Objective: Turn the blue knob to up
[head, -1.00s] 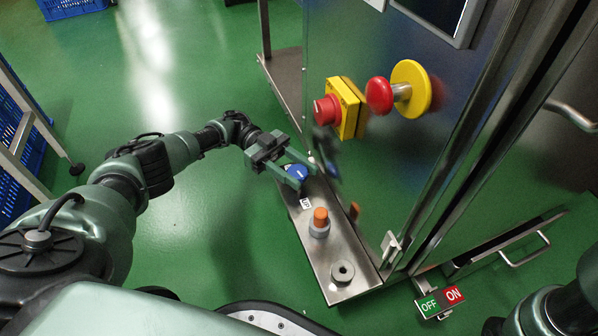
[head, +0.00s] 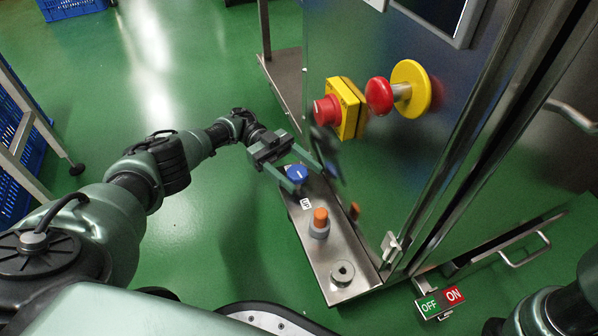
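The blue knob (head: 297,173) sits on the far part of a narrow steel panel (head: 333,246), with a pale line on its top. A small white label (head: 305,204) lies just in front of it. My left gripper (head: 307,176) is open, with its two green fingers apart and the knob between or just beneath them. I cannot tell whether either finger touches the knob. Of my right arm (head: 548,314), only a part shows at the lower right; its gripper is out of view.
An orange button (head: 320,217) and a round steel fitting (head: 342,272) stand nearer on the panel. A red emergency button (head: 327,110) on a yellow box and a red mushroom knob (head: 379,95) jut from the steel cabinet. An OFF/ON sign (head: 440,302) is at lower right.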

